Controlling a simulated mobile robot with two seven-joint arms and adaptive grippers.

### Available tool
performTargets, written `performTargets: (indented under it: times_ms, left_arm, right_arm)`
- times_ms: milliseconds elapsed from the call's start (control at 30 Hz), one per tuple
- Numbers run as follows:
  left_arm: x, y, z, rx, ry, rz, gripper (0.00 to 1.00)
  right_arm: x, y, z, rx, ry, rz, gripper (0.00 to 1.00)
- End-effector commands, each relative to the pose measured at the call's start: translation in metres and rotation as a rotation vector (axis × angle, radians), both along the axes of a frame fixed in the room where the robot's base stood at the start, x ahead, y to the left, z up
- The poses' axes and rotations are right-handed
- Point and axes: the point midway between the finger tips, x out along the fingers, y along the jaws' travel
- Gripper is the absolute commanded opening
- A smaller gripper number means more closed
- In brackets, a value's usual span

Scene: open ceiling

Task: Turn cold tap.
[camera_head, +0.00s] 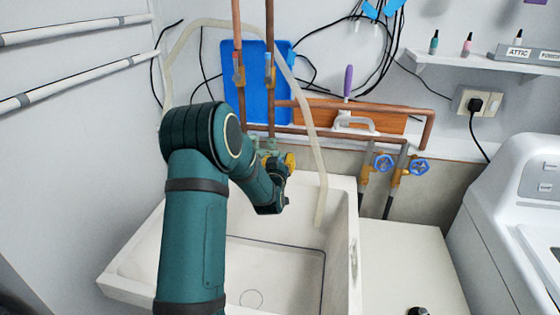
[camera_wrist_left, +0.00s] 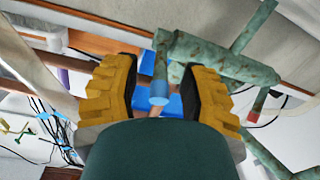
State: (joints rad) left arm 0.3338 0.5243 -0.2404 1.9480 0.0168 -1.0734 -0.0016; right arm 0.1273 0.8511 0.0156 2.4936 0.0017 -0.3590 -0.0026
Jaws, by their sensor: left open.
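The tap (camera_wrist_left: 215,57) over the sink is a worn green metal fitting. In the left wrist view it has one handle with a blue end (camera_wrist_left: 159,88) and another with a red end (camera_wrist_left: 260,99). In the head view only a bit of the green tap (camera_head: 262,142) shows behind my arm. My left gripper (camera_head: 279,160) has yellow fingers and is at the tap. In the left wrist view my left gripper (camera_wrist_left: 161,74) is open, with the blue-ended handle between its fingers; I cannot tell whether they touch it. My right gripper is not in view.
The white sink (camera_head: 340,235) lies below my left arm. Copper pipes (camera_head: 355,110) and a pale hose (camera_head: 311,115) run close behind the gripper. Two blue valve wheels (camera_head: 418,167) are to the right. A white appliance (camera_head: 515,215) stands at far right.

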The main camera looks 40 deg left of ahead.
Motion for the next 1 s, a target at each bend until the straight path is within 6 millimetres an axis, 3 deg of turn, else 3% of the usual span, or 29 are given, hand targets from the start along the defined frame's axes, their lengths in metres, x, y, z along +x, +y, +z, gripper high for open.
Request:
performTargets:
  times_ms: [400,433,533,567,1000]
  left_arm:
    - [0.0064,0.0040,-0.0003,-0.001,0.001,0.000,0.43]
    - [0.0063,0.0039,-0.0003,-0.001,0.001,0.000,0.39]
    - [0.0063,0.0039,-0.0002,-0.001,0.001,0.000,0.04]
    - [0.0062,0.0039,-0.0002,-0.001,0.001,0.000,0.00]
    - [0.0066,0.0042,0.0014,0.001,-0.001,0.000,0.00]
  right_arm:
    - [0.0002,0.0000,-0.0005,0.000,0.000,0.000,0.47]
    - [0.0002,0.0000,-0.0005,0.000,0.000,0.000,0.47]
    - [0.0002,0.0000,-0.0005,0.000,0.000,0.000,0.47]
    - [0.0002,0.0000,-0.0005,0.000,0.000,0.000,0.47]
    - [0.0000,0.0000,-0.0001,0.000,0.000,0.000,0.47]
